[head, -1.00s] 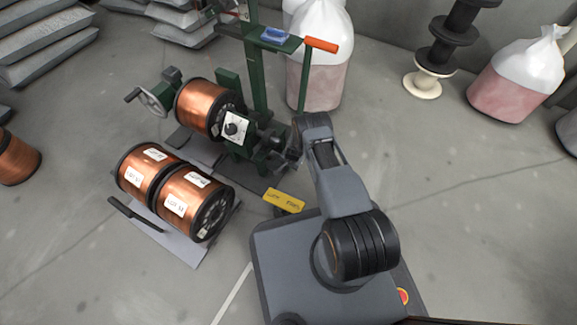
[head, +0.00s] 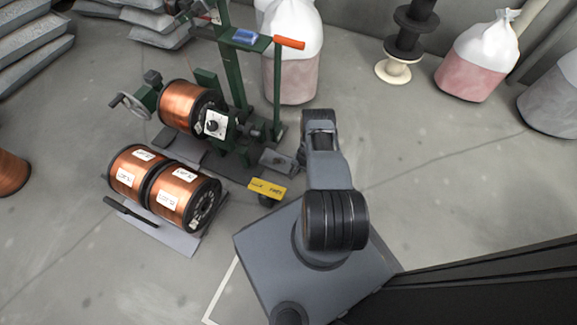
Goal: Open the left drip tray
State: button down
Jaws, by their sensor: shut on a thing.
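The green winding machine (head: 236,90) stands at the upper left with a copper spool (head: 186,104) mounted on it. A small grey drip tray (head: 276,161) sticks out from the right side of the machine's dark base. My gripper (head: 299,157) is at the outer right end of this tray, low by the floor, and is shut on it. The fingertips are small and partly hidden by my arm, so the exact grip on the tray does not show.
Two copper spools (head: 163,184) lie on a grey plate to the left. A yellow sign (head: 267,189) stands between them and my base. White-and-pink sacks (head: 292,58) and a stack of black reels (head: 408,40) stand behind. The floor right of my arm is clear.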

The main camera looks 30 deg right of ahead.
jog(key=shift+s+d, duration=0.25)
jog(key=shift+s, duration=0.1)
jog(key=shift+a, duration=0.1)
jog(key=c, duration=1.1)
grip_release()
jog(key=shift+w, duration=0.1)
jog(key=r+p, duration=0.2)
jog(key=r, duration=0.2)
jog(key=s+d+r+p, duration=0.1)
jog(key=r+p, duration=0.2)
jog(key=r, duration=0.2)
jog(key=s+r+p, duration=0.1)
jog(key=r+p, duration=0.2)
jog(key=r, duration=0.1)
jog(key=shift+d+r, duration=0.15)
jog(key=shift+r, duration=0.15)
